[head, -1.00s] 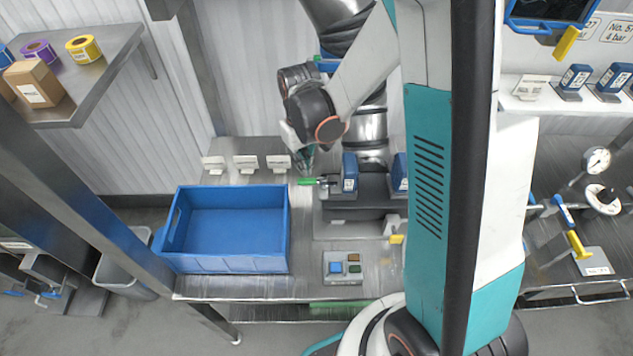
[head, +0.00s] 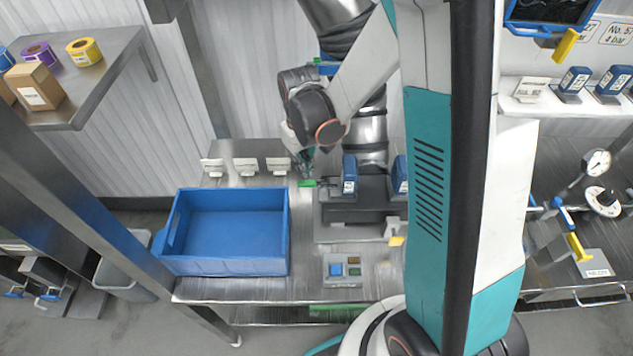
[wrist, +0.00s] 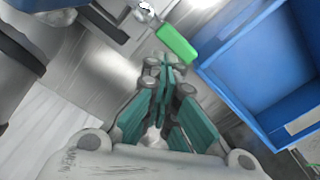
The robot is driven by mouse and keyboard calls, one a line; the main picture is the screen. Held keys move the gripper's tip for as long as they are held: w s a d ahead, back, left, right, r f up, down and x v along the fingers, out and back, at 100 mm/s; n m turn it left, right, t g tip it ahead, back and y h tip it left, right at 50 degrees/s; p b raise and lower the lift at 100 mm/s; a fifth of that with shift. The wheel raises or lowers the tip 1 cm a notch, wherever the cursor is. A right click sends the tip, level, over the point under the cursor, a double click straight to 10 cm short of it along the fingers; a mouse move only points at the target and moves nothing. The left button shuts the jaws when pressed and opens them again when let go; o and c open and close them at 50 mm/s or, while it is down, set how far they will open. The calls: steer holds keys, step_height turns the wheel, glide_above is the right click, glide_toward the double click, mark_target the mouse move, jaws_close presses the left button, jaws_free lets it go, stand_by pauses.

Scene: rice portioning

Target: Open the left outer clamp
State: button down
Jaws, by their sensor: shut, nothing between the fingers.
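The left outer clamp shows a green handle (head: 307,183) at the left end of the dark fixture (head: 365,208) on the steel bench. The green handle (wrist: 178,44) also shows in the wrist view, just beyond the fingertips and a little to their right. My gripper (head: 306,173) is shut and empty, pointing down right beside the handle. In the wrist view its teal fingers (wrist: 160,66) meet close to the handle's near end; I cannot tell whether they touch it. My arm hides the fixture's right part.
A blue crate (head: 228,266) stands left of the clamp, close to my gripper. Several white label cards (head: 247,166) stand behind it. A button box (head: 342,268) sits in front.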

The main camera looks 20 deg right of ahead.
steer(key=shift+s, duration=0.1)
steer(key=shift+s+a+f, duration=0.1)
steer(key=shift+s+a, duration=0.1)
steer(key=shift+s, duration=0.3)
steer(key=shift+s+a, duration=0.2)
steer(key=shift+s, duration=0.25)
steer(key=shift+s+a+b, duration=0.2)
steer(key=shift+s+a, duration=0.05)
steer(key=shift+s, duration=0.3)
steer(key=shift+s+a+b, duration=0.15)
steer(key=shift+s+a, duration=0.1)
steer(key=shift+s, duration=0.3)
steer(key=s, duration=0.2)
steer(key=shift+s+d, duration=0.1)
steer(key=shift+s, duration=0.2)
